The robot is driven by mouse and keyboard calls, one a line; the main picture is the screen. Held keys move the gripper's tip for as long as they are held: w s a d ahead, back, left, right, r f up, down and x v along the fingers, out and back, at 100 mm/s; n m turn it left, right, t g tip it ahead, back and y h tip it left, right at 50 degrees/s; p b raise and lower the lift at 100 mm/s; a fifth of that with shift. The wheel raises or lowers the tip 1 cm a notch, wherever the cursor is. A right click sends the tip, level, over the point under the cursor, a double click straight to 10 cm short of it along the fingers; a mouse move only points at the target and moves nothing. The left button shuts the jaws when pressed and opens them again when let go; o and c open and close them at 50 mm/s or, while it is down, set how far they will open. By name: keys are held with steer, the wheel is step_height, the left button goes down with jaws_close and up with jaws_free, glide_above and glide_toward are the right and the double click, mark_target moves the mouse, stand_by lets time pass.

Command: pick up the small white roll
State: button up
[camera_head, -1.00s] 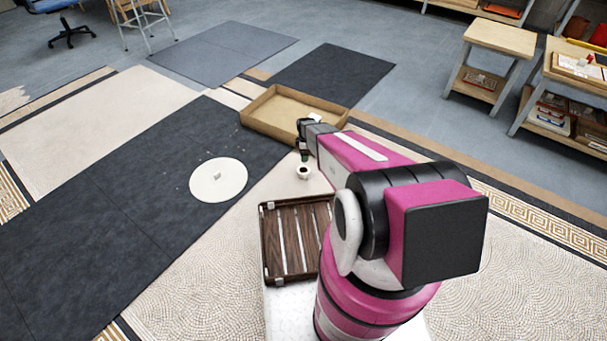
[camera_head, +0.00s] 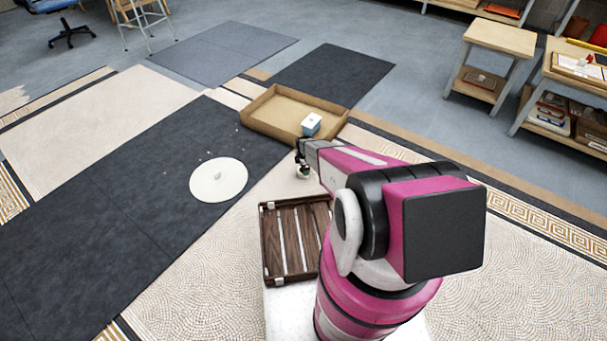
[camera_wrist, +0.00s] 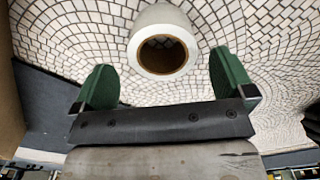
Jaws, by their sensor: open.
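The small white roll (camera_wrist: 164,42) stands on the mosaic floor in the wrist view, its brown-lined hole facing the camera. It lies ahead of and between the two green fingers of my gripper (camera_wrist: 161,78), which are apart with nothing between their tips. I cannot tell whether the roll touches either finger; a gap shows on both sides. In the head view the roll (camera_head: 303,173) is partly hidden by the dark end of my gripper (camera_head: 300,160), which is just over it.
A white disc (camera_head: 218,181) lies on the dark mat (camera_head: 110,205) to the left. A slatted wooden crate (camera_head: 266,250) is in front of the roll.

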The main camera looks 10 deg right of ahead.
step_height(320, 180, down, 5)
steer(key=shift+s+d+r, duration=0.1)
steer(key=shift+r, duration=0.1)
steer(key=c, duration=1)
steer(key=shift+r, duration=0.15)
